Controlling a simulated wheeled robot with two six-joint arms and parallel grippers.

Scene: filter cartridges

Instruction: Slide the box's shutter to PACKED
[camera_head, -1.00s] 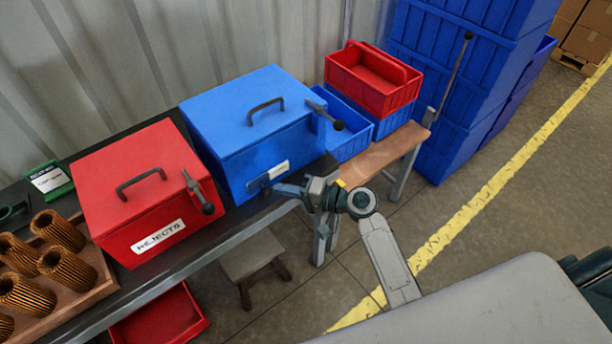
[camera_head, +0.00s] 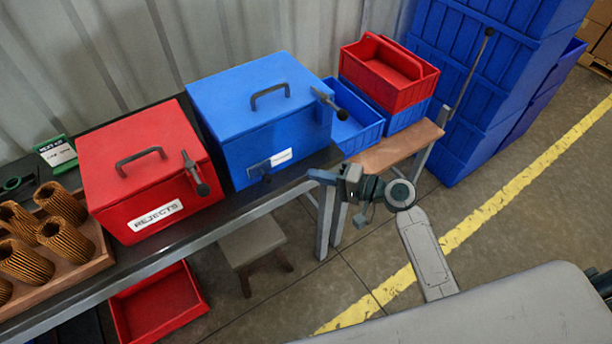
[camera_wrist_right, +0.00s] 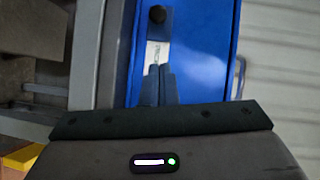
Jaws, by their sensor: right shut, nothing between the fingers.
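The blue box (camera_head: 229,153) stands on the dark bench to the right of the red REJECTS box (camera_head: 118,190). On its front is the shutter, with a dark round knob (camera_head: 267,178) and a white label (camera_head: 281,156) whose wording is too small to read. The knob also shows at the top of the right wrist view (camera_wrist_right: 157,14), beyond my fingertips. My right gripper (camera_head: 312,175) is shut and empty, to the right of the knob and apart from it; its closed fingers show in the wrist view (camera_wrist_right: 158,72). My left gripper is not in view.
A black-handled lever (camera_head: 330,103) sticks out at the blue box's right side. Red and blue bins (camera_head: 388,75) stand on a wooden surface (camera_head: 398,146) to the right. A tray (camera_head: 75,262) of pleated cartridges is at left. A stool (camera_head: 250,242) stands below the bench.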

